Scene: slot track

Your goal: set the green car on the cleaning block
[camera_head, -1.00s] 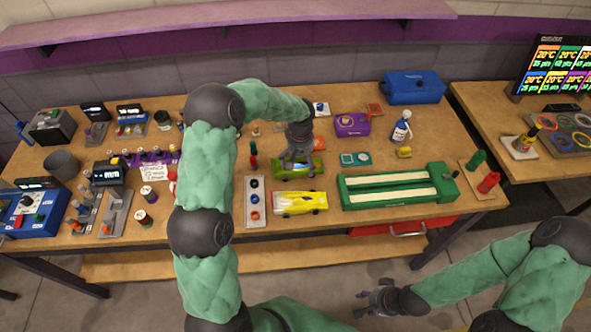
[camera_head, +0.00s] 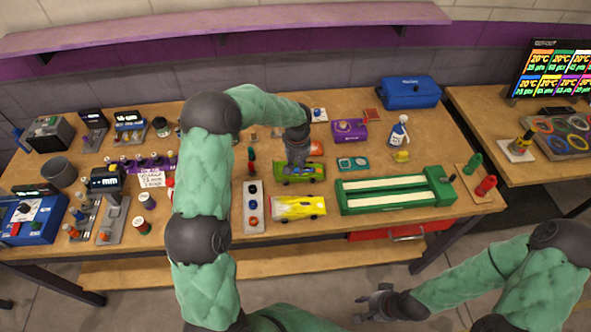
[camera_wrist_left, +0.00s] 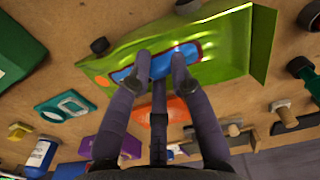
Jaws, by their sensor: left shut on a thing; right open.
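The green car (camera_head: 310,174) has a blue-and-red patch on top and dark wheels. It is behind the yellow car in the head view. My left gripper (camera_head: 297,162) is shut on it from above. The left wrist view shows the green car (camera_wrist_left: 225,45) with both fingertips (camera_wrist_left: 160,66) at its blue-and-red middle. I cannot tell whether the car touches the table. A long green block with two pale strips (camera_head: 390,201), likely the cleaning block, lies to the right with nothing on it. My right gripper (camera_head: 372,303) is open and empty, low in front of the table.
The yellow car (camera_head: 297,208) stands just in front of the green car. A grey tray with round parts (camera_head: 254,222) is to its left. A teal tray (camera_head: 353,164), a purple box (camera_head: 349,131) and a spray bottle (camera_head: 399,133) stand behind the green block.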

